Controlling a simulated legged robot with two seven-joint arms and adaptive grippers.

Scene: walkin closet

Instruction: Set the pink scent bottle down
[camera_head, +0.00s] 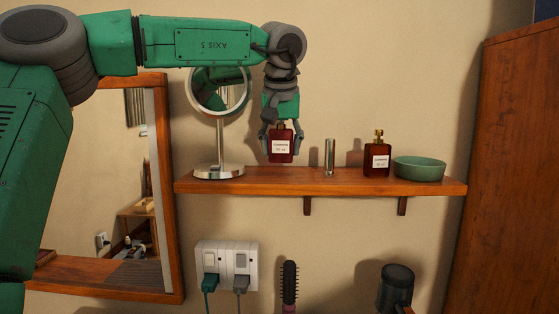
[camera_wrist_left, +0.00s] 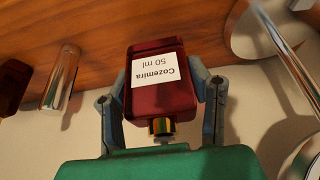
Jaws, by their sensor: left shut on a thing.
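The pink scent bottle (camera_head: 281,148), deep pinkish red with a white label, is held upright between the fingers of my left gripper (camera_head: 280,130). In the left wrist view the bottle (camera_wrist_left: 163,95) appears upside down, its gold neck toward my left gripper (camera_wrist_left: 160,103), with a finger on each side. In the head view its base shows slightly above the back of the wooden shelf (camera_head: 310,183), between the round mirror and a silver tube. Its cap is hidden by the gripper in the head view. My right gripper is not in view.
On the shelf, the round mirror (camera_head: 219,172) stands left of the bottle and the silver tube (camera_head: 329,157) right. Farther right are a dark amber bottle (camera_head: 376,160) and a green bowl (camera_head: 419,170). Bare shelf lies between the mirror base and tube.

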